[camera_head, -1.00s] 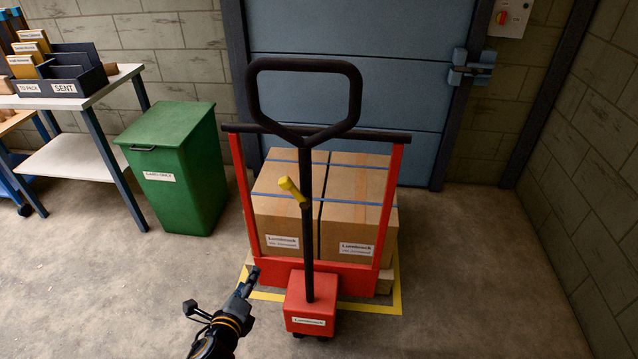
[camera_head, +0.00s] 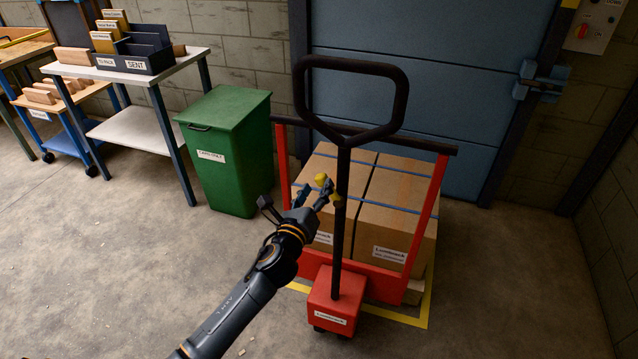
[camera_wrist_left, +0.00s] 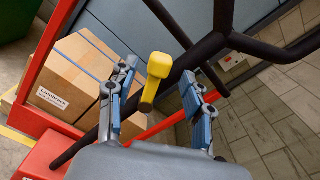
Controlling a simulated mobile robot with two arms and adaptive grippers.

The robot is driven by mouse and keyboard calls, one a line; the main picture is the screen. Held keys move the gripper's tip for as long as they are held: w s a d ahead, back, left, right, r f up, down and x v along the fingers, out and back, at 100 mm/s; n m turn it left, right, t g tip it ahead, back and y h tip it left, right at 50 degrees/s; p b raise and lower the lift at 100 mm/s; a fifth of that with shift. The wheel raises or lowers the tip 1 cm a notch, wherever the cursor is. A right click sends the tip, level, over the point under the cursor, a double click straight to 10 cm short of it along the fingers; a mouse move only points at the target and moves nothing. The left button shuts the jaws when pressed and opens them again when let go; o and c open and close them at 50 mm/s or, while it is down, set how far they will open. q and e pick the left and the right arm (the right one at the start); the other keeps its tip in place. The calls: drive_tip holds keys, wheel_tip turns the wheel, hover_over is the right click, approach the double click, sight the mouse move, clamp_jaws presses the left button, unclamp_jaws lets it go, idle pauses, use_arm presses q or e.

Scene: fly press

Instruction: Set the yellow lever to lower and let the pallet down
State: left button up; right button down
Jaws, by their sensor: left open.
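The yellow lever (camera_head: 321,180) sticks out up and to the left from the black handle shaft (camera_head: 341,225) of the red pallet truck (camera_head: 333,303). My left gripper (camera_head: 313,192) is open at the lever, just left of the shaft. In the left wrist view the yellow lever (camera_wrist_left: 155,75) lies between the two spread fingers, with a gap on each side. The pallet (camera_head: 415,290) is mostly hidden behind the red frame and carries strapped cardboard boxes (camera_head: 395,200). I cannot tell its height above the floor. My right gripper is not in view.
The black loop handle (camera_head: 400,90) rises above the lever. A green bin (camera_head: 225,150) stands left of the truck, and a white table (camera_head: 180,70) with trays is further left. A blue door (camera_head: 430,70) is behind.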

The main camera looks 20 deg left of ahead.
use_arm(q)
drive_tip(key=shift+w, duration=1.25)
clamp_jaws()
